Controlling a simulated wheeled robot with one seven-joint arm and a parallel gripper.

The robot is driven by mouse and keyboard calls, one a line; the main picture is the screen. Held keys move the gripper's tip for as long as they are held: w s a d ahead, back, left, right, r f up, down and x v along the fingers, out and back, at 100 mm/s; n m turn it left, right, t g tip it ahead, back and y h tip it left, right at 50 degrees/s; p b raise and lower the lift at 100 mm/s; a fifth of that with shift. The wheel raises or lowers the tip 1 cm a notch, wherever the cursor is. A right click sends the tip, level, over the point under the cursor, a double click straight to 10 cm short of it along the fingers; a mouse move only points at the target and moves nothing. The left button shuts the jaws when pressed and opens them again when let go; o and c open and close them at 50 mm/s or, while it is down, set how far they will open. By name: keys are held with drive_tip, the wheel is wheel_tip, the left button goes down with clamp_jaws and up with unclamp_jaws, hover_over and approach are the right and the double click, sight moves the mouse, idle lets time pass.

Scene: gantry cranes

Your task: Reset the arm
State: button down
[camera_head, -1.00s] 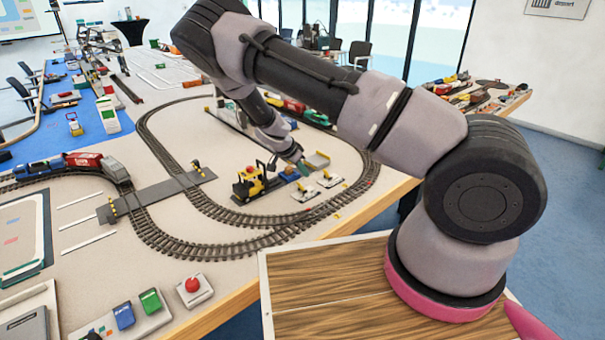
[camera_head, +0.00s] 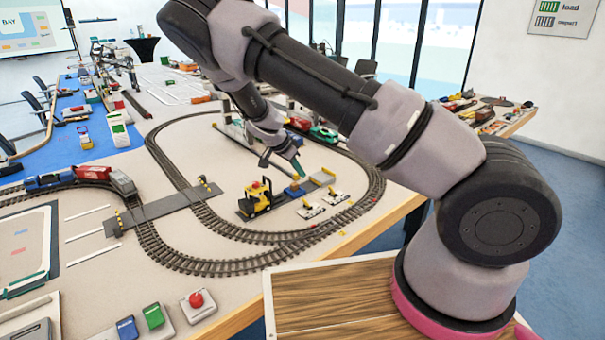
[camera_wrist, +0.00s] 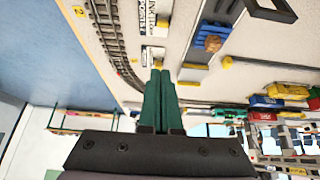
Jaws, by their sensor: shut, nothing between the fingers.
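My gripper (camera_wrist: 160,82) shows in the wrist view with its two green fingers side by side and closed, nothing between them.
A red train (camera_head: 90,173) stands at left. A red button (camera_head: 197,300) sits near the front edge.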

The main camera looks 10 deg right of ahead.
drive_tip(key=s+d+r+n+y, duration=0.1)
drive_tip(key=s+d+r+y, duration=0.2)
drive_tip(key=r, duration=0.6)
drive_tip(key=s+d+r+n+y, duration=0.1)
drive_tip(key=s+d+r+y, duration=0.1)
drive_tip(key=s+r, duration=0.5)
drive_tip(key=s+d+r+n+y, duration=0.1)
drive_tip(key=s+d+r+y, duration=0.15)
drive_tip(key=r, duration=0.85)
drive_tip(key=s+d+r+n+t, duration=0.1)
drive_tip(key=s+r+n+t, duration=0.1)
drive_tip(key=s+r, duration=0.4)
drive_tip(key=s+d+r+n+t, duration=0.2)
drive_tip(key=s+r, duration=0.4)
drive_tip(key=s, duration=0.6)
drive_tip(key=shift+s+d+n, duration=0.2)
drive_tip(key=shift+d+n, duration=0.1)
drive_tip(key=shift+n, duration=0.2)
